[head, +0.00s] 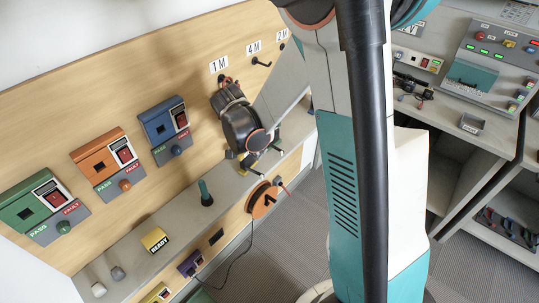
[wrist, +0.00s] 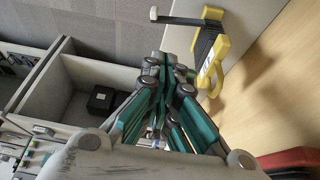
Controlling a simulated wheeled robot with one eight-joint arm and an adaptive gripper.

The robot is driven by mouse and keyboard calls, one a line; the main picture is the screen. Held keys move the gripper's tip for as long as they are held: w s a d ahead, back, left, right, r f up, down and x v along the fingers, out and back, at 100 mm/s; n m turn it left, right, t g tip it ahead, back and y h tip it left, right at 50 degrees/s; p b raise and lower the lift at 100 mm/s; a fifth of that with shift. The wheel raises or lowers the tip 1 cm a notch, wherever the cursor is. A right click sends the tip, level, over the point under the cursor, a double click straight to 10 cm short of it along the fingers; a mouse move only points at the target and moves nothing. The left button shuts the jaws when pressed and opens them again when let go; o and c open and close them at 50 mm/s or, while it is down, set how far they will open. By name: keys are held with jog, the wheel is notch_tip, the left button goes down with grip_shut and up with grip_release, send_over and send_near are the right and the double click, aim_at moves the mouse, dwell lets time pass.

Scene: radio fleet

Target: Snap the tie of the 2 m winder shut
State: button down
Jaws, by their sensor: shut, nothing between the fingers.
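A yellow winder (wrist: 217,60) with dark cable wound on it lies on the light ledge at the upper right of the wrist view. A black bar or strap (wrist: 182,20) with a pale end sticks out from it to the left; I cannot tell whether this is the tie. The label is too small to read. My gripper (wrist: 167,65) is shut and empty, with its tips just left of the winder, apparently apart from it. In the head view my gripper (head: 250,168) is low over the ledge, and small yellow parts show around it, mostly hidden by my arm.
An orange reel (head: 264,199) with a cord hangs at the ledge's front. A dark green peg (head: 205,193) and a yellow READY block (head: 154,240) are to the left. Green, orange and blue test boxes (head: 165,124) line the wall. Hooks under 1M, 4M and 2M signs (head: 282,35) are above.

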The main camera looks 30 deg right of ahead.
jog(key=w+d+f+b, duration=0.2)
jog(key=d+f+b, duration=0.2)
jog(key=d+f, duration=0.3)
jog(key=shift+w+f+b, duration=0.3)
jog(key=shift+f+b, duration=0.1)
jog(key=shift+f, duration=0.65)
jog(key=shift+w+d, duration=0.1)
jog(key=shift+d, duration=0.1)
